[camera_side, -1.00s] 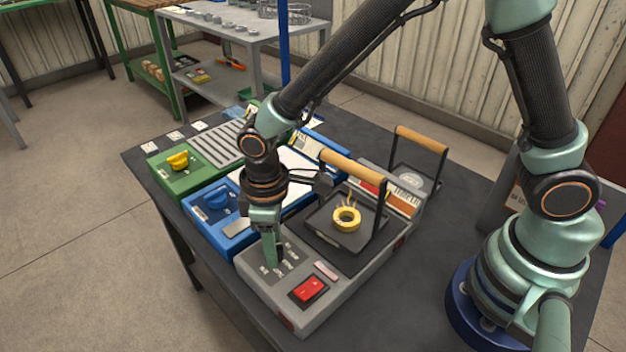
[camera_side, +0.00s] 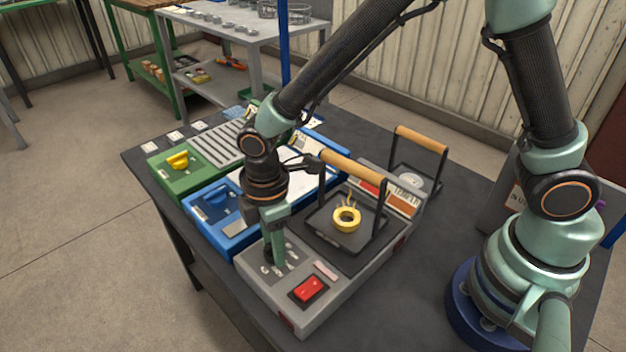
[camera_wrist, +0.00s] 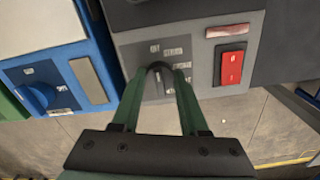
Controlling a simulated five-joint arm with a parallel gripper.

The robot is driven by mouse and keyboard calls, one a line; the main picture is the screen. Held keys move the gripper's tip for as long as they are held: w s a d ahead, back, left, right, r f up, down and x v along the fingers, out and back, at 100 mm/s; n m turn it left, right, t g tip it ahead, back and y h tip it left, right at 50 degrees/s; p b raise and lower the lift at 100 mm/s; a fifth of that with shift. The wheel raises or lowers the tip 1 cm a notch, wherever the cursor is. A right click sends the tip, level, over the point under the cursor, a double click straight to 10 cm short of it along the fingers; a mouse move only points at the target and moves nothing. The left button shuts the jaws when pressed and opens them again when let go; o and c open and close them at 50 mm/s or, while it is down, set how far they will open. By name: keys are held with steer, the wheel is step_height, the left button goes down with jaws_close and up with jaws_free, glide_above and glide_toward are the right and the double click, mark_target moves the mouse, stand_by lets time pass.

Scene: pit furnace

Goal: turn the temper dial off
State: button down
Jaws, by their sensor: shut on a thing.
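My gripper (camera_side: 274,258) points down onto the front panel of the grey unit (camera_side: 310,323). In the wrist view my gripper (camera_wrist: 160,75) is shut on a dark dial (camera_wrist: 160,71), one finger on each side of it. Small printed labels stand around the dial, too small to read surely; the fingers hide part of it. The wrist view also shows the grey panel (camera_wrist: 205,100). In the side view the fingers mostly hide the dial.
A red rocker switch (camera_side: 309,290) sits right of the dial. A blue unit with a blue knob (camera_side: 217,199) and a green unit with a yellow knob (camera_side: 179,160) stand to the left.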

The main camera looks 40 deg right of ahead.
stand_by(0.3)
steer(key=shift+c, duration=2.2)
jaws_free()
steer(key=shift+r, duration=0.15)
step_height(320, 180, up, 12)
